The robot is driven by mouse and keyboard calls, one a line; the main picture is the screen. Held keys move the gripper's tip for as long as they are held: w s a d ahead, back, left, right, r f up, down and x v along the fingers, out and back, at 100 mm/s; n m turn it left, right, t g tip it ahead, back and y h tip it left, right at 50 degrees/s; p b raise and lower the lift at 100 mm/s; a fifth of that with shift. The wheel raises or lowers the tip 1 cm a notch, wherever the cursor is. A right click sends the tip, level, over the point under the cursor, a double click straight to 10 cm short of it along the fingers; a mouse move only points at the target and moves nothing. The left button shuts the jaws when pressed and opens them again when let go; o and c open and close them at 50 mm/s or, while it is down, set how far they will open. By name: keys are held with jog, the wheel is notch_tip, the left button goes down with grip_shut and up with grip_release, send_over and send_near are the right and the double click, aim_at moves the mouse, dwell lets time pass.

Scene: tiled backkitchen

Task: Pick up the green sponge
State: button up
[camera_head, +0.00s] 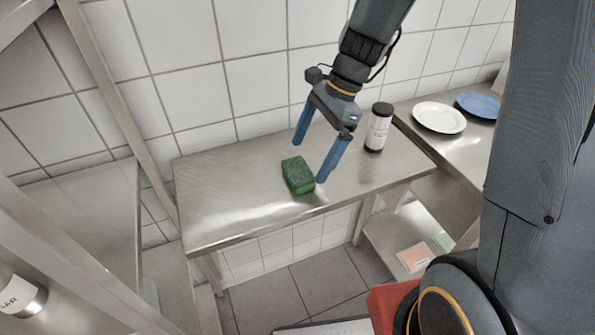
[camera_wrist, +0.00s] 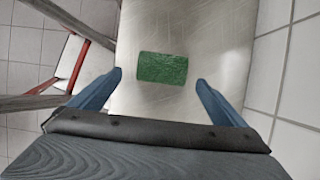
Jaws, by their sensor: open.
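The green sponge (camera_head: 298,175) lies on the steel table near its front edge. My gripper (camera_head: 312,162) is above the table, pointing down, with its two blue fingers spread apart and nothing between them. In the head view the fingers are just right of and behind the sponge, and the right fingertip appears close to its right side. In the wrist view the sponge (camera_wrist: 162,68) lies beyond the fingertips, roughly centred between them, with its long side across the gap. I cannot tell the exact height of the fingers above the table.
The steel table (camera_head: 215,205) is clear left of the sponge. A labelled shaker (camera_head: 377,132) stands right of my gripper. A white plate (camera_head: 438,117) and a blue plate (camera_head: 480,104) lie on the counter at the right. The tiled wall (camera_head: 190,95) runs behind the table.

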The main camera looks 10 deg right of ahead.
aim_at(300, 170)
jog(key=shift+a+p+x, duration=0.15)
jog(key=shift+p+x, duration=0.2)
jog(key=shift+x, duration=0.85)
jog(key=shift+a+p+x, duration=0.15)
jog(key=shift+p+x, duration=0.15)
jog(key=shift+x, duration=0.95)
jog(key=shift+w+r, duration=0.1)
jog(key=c, duration=1.1)
